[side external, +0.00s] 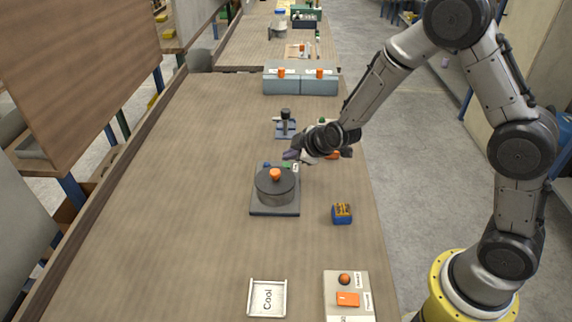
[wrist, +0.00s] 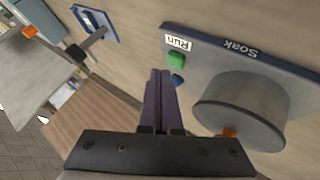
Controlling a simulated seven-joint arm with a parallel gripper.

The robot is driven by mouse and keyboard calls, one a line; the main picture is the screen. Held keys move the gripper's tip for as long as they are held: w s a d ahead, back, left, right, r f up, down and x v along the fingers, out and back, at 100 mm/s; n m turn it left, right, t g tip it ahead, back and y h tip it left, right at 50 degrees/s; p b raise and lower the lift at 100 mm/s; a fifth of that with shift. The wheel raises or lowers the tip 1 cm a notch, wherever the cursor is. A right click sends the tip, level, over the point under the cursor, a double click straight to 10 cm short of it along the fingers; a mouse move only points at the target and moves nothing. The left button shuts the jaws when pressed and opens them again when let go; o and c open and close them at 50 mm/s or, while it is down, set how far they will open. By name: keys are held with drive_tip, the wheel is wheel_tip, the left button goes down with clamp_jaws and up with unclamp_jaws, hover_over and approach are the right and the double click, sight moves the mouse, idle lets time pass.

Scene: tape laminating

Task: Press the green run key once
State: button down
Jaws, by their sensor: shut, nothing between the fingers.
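The green run key (wrist: 176,61) sits on the grey plate of the press device (wrist: 215,62), beside a white "Run" label (wrist: 178,42). A blue key (wrist: 177,80) is next to it, on the side toward the dark round block (wrist: 240,108). In the side view the device (side external: 275,208) stands mid-table, its green key (side external: 287,165) partly seen at its far edge. My gripper (wrist: 160,74) is shut and empty. In the side view my gripper (side external: 290,154) is above the device's far edge; contact cannot be told.
A blue and yellow block (side external: 342,213) is right of the device. A "Cool" tray (side external: 267,298) and a panel with orange parts (side external: 348,298) are at the near edge. The left tabletop is clear.

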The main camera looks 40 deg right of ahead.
sight(290, 166)
drive_tip(key=shift+f, duration=0.15)
drive_tip(key=shift+f, duration=0.3)
drive_tip(key=shift+f, duration=0.5)
idle(0.7)
idle(0.4)
drive_tip(key=shift+r, duration=0.9)
drive_tip(key=shift+r, duration=2.55)
